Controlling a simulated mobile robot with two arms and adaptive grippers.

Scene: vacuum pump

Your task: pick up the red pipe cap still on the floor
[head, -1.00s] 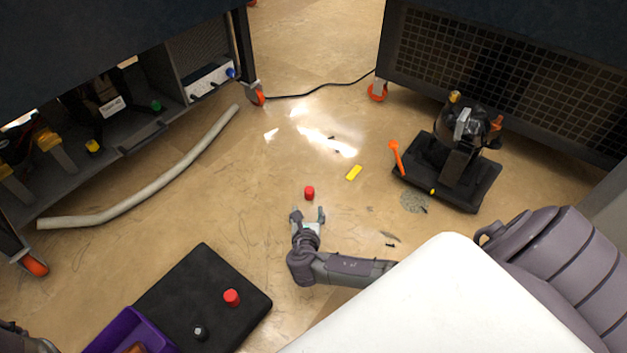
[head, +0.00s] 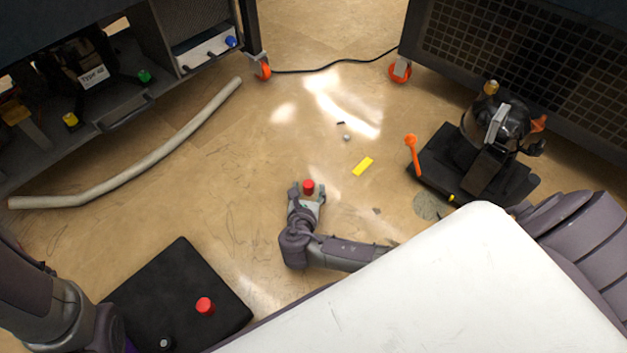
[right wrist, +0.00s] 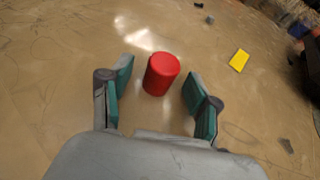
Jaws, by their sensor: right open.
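A red pipe cap (head: 308,187) stands on the floor in the middle of the head view. In the right wrist view the red cap (right wrist: 161,74) sits between and slightly beyond the fingertips. My right gripper (head: 307,191) is open around it, and a gap shows on each side of the cap in the right wrist view (right wrist: 158,88). A second red cap (head: 205,306) rests on the black mat (head: 180,262) at the lower left. My left arm comes in at the lower left, but its gripper does not show.
A yellow block (head: 362,166) lies on the floor right of the cap. The pump (head: 490,140) stands on a black base at the right, with an orange tool (head: 412,153) beside it. A pale hose (head: 140,165) lies at the left. Dark carts stand behind.

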